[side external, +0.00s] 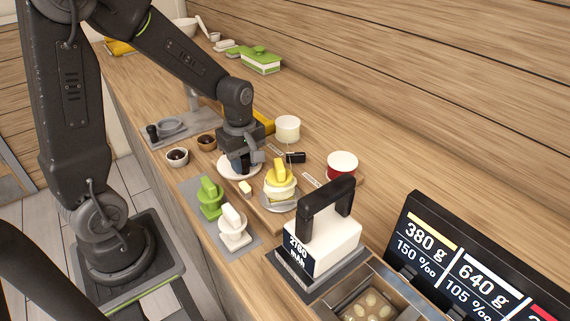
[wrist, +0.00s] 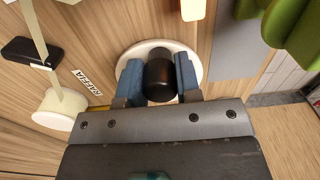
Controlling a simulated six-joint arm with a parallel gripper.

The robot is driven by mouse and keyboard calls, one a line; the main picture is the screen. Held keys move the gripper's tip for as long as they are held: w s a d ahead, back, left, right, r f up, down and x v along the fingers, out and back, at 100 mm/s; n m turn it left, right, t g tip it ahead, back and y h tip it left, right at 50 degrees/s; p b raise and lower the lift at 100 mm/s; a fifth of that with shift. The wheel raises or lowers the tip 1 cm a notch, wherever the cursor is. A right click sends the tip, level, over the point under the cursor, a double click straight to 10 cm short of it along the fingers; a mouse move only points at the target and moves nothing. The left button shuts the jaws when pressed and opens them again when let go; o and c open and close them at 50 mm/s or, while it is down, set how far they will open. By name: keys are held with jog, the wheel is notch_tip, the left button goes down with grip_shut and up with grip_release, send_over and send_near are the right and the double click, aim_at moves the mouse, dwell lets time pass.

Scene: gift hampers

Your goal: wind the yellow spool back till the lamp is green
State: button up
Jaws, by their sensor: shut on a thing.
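My gripper (wrist: 158,80) is shut on a black round knob (wrist: 159,78), its blue pads on either side. The knob stands over a white round disc (wrist: 190,52), which also shows under my gripper in the side view (side external: 229,167). A yellow-topped round piece (side external: 281,180) sits on a grey saucer just right of my gripper. Another yellow thing (side external: 263,121) is partly hidden behind my wrist. I cannot tell for sure which is the yellow spool. I cannot make out a lit lamp.
A small black block (side external: 296,157) lies between. Green (side external: 209,200) and white (side external: 233,228) pieces stand on a grey mat in front. A black-handled block (side external: 325,242) is near right.

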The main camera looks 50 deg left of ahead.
jog(key=shift+w, duration=0.75)
jog(key=shift+w+a, duration=0.15)
jog(key=shift+w, duration=0.45)
jog(key=o, duration=0.7)
jog(key=shift+o, duration=0.2)
jog(key=shift+s, duration=0.1)
jog(key=shift+r, duration=0.1)
notch_tip(320, 180, up, 9)
